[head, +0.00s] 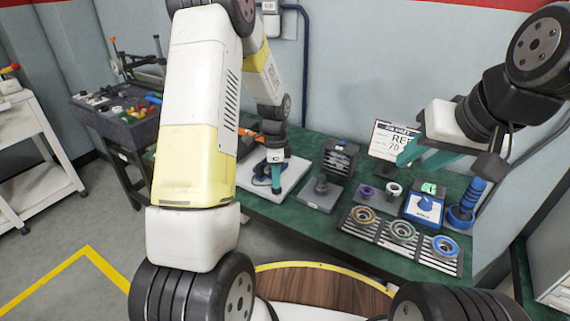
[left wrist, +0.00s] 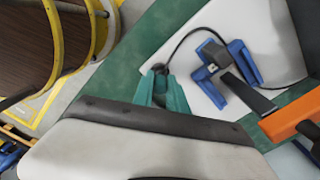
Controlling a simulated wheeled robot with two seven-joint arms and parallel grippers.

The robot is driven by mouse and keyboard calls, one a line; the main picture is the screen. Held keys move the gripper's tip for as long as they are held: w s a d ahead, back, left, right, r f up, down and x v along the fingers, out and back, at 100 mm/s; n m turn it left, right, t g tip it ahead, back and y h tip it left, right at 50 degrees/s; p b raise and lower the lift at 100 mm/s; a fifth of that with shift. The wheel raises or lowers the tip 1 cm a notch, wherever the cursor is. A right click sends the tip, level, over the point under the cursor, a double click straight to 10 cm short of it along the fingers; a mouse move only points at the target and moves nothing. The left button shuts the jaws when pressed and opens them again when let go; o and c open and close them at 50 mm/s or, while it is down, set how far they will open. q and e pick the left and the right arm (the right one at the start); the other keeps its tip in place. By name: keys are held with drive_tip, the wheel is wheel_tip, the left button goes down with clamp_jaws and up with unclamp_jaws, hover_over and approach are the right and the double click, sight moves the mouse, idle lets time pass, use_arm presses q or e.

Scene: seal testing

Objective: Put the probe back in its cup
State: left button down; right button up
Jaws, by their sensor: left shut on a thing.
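My left gripper (head: 276,186) is low over the front edge of the white board (head: 295,170). In the left wrist view its teal fingers (left wrist: 162,84) are shut on a small dark piece, the probe (left wrist: 158,69), whose tip shows between them. A black cable loops from the probe to a blue holder (left wrist: 240,61) on the board. The blue holder (head: 261,172) stands left of the gripper in the head view. I cannot tell which part is the cup. My right gripper (head: 421,155) is open and empty above the right part of the bench.
A rack with three ringed seals (head: 402,231) lies at the bench's front right. A blue box (head: 424,205), a blue stand (head: 462,214), a dark grey fixture (head: 321,190) and a sign (head: 392,140) stand on the green bench. An orange tool (left wrist: 290,118) lies right of the holder.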

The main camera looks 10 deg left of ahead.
use_arm(q)
drive_tip(key=shift+f, duration=0.15)
drive_tip(key=c, duration=1.3)
unclamp_jaws()
drive_tip(key=shift+o, duration=0.2)
drive_tip(key=shift+r, duration=4)
